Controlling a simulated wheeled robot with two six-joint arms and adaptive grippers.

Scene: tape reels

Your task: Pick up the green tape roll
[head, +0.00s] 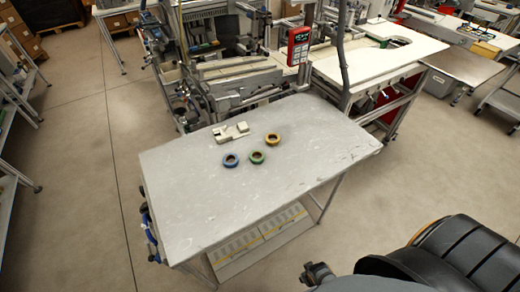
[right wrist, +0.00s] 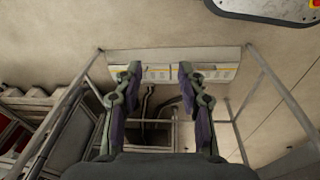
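The green tape roll (head: 257,157) lies flat on the grey table (head: 200,215) in the head view, between a blue roll (head: 231,160) on its left and a yellow roll (head: 273,139) behind it on the right. My right gripper (right wrist: 159,75) shows in the right wrist view with its two fingers apart and nothing between them. No tape roll shows in that view. In the head view my right arm is at the bottom right, in front of the table and well away from the green roll. My left gripper is not in view.
A whitish tape dispenser (head: 231,132) stands behind the blue roll. A machine with a red handheld device (head: 298,45) borders the table's back edge. The table's front and right parts are clear. The right wrist view shows metal frame bars and floor.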

